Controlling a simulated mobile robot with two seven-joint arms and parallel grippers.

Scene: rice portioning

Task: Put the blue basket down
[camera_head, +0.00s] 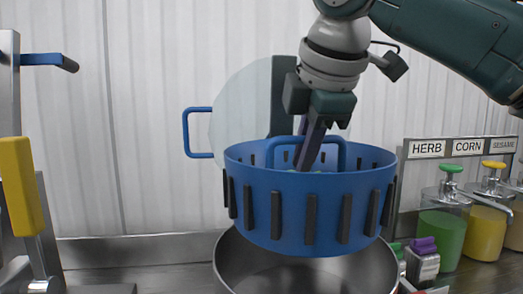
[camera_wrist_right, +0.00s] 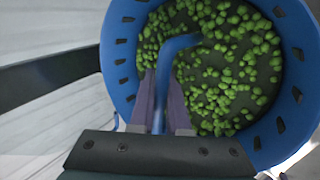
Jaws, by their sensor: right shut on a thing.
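The blue basket (camera_head: 310,200) is round with dark slots in its wall, and it hangs in the air above a steel pot (camera_head: 305,272). In the wrist view, the basket (camera_wrist_right: 118,60) holds many small green pieces (camera_wrist_right: 230,70). My right gripper (camera_head: 308,160) reaches down into the basket. In the wrist view its two fingers (camera_wrist_right: 162,100) are shut on the blue handle that crosses the basket's opening. My left gripper is not in view. The pot's far rim is partly hidden behind the basket.
A clear round lid or plate with a blue handle (camera_head: 188,133) stands behind the basket. Dispensers with green (camera_head: 443,235) and yellow (camera_head: 487,228) liquid stand at the right below labels. A steel post with a yellow block (camera_head: 20,187) stands at the left. Small jars (camera_head: 422,262) sit right of the pot.

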